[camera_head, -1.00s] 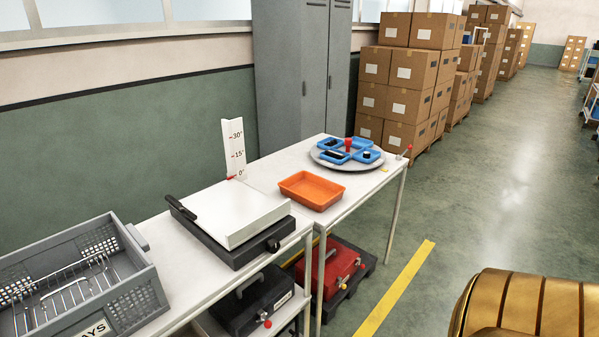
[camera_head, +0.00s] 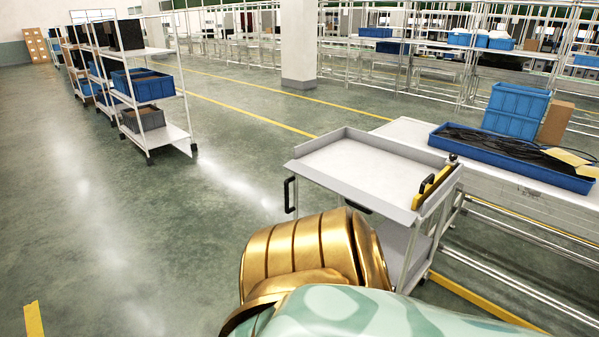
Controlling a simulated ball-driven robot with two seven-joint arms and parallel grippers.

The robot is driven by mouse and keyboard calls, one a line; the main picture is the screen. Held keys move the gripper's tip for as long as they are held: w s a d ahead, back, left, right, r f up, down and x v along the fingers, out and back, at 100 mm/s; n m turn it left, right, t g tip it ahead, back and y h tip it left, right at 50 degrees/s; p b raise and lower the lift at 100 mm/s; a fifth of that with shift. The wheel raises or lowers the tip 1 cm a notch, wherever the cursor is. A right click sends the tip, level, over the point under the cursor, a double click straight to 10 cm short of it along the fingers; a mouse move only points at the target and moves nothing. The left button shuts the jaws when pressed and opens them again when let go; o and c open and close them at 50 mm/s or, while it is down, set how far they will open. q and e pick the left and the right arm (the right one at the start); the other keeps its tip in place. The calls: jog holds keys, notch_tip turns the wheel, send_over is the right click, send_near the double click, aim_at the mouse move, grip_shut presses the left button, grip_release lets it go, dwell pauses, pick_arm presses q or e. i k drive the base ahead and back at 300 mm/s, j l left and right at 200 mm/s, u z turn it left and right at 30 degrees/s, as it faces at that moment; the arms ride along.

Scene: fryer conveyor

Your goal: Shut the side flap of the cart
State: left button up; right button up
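The cart (camera_head: 345,191) is a light grey metal trolley right of the middle, with a shallow tray top and a lower shelf. A black handle (camera_head: 290,194) is on its left end. A yellow and black fitting (camera_head: 434,184) sits at the tray's right corner. The near side shows a flat lip, and I cannot tell for sure whether this is the flap. My gold and pale green arm covers part of the cart's lower near side. Neither gripper is in view.
A white workbench (camera_head: 408,130) with a blue tray of cables (camera_head: 512,157) and blue crates (camera_head: 515,108) stands right behind the cart. A wheeled shelf rack (camera_head: 165,131) stands back left. A pillar (camera_head: 298,40) is farther back. The floor left of the cart is clear.

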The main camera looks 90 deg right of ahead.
aim_at(361, 200)
jog(key=z, duration=3.35)
jog(key=i+j+z, duration=0.2)
jog(key=i+j, duration=0.95)
jog(key=j+z, duration=0.1)
jog(key=z, duration=1.15)
jog(key=i+j, duration=0.05)
